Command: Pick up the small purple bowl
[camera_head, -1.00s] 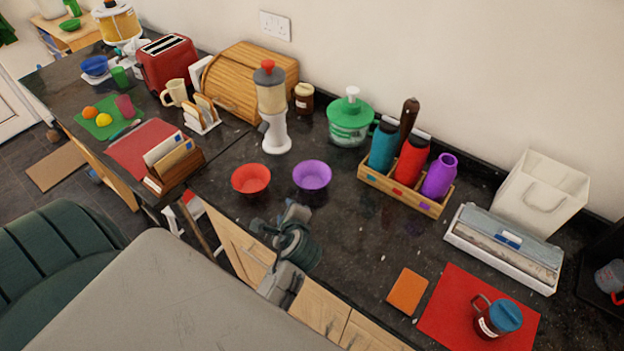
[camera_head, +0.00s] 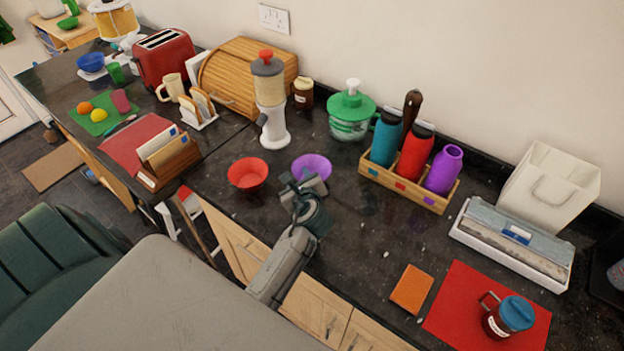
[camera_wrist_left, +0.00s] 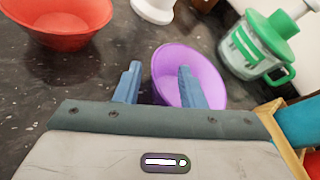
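The small purple bowl (camera_head: 312,166) stands upright on the dark counter, just right of the red bowl. Its near side is partly hidden behind my left gripper (camera_head: 303,182) in the head view. In the left wrist view the purple bowl (camera_wrist_left: 187,75) lies ahead. My left gripper (camera_wrist_left: 158,84) is open and empty. Its right finger overlaps the bowl's inside in the picture, and its left finger is left of the bowl. I cannot tell whether a finger touches the bowl. My right gripper is in neither view.
The red bowl (camera_head: 248,174) sits close on the left, and the white grinder (camera_head: 271,105) stands behind. A green-lidded chopper (camera_head: 351,115) and a wooden bottle rack (camera_head: 408,190) stand to the right. Bare counter lies in front of the rack.

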